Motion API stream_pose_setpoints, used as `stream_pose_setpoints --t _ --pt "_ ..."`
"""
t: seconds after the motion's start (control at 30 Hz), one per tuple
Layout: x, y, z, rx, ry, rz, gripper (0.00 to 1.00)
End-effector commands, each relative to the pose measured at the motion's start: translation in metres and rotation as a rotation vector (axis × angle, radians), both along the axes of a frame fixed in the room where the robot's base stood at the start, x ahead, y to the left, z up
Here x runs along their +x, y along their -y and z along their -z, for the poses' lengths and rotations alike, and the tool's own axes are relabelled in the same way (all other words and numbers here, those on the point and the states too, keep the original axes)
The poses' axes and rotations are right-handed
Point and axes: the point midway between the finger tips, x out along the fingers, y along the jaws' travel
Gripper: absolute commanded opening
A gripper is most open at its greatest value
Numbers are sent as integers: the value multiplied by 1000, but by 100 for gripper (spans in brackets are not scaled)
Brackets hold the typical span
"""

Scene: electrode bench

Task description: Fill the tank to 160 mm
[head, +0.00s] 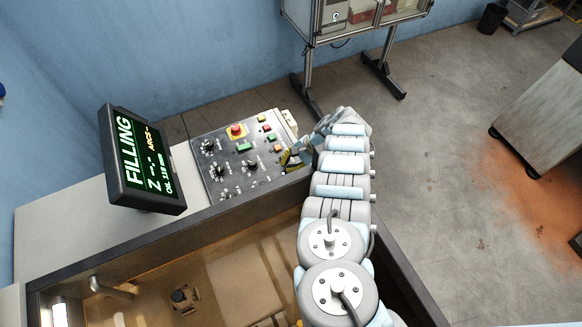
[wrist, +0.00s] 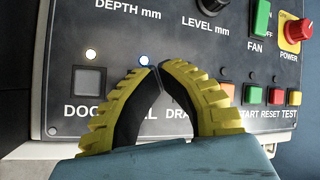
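The control panel (head: 229,180) is at the bench's back end in the head view. My gripper (head: 287,163) is at its right edge. In the wrist view, my yellow-and-black gripper (wrist: 158,68) is shut, tips together just below a lit bluish lamp (wrist: 144,61), with nothing visible between them. The fingers hide most of a label ending in "LL" and its button; contact cannot be told. The LEVEL mm knob (wrist: 213,5) is cut off at the top. The display (head: 141,158) reads "FILLING". The tank (head: 140,258) holds brownish liquid.
The DOOR button (wrist: 88,82) is left of the fingers. START (wrist: 252,95), RESET (wrist: 275,96) and TEST (wrist: 294,98) buttons, the green FAN switch (wrist: 260,19) and red POWER knob (wrist: 299,31) are to the right. A wheeled rack (head: 350,25) stands beyond the bench.

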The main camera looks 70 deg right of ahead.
Motion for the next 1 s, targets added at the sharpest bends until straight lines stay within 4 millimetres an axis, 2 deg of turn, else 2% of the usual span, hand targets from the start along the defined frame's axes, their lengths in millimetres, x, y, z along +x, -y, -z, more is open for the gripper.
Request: stream_pose_setpoints --t 0.03,0.4,0.83,1.0 --pt "1 -6 3 9 -4 -6 0" --pt "1 -7 -15 2 -1 -3 0" --pt "1 -7 -17 1 0 -2 0" --pt "1 -6 -28 2 0 -1 0"
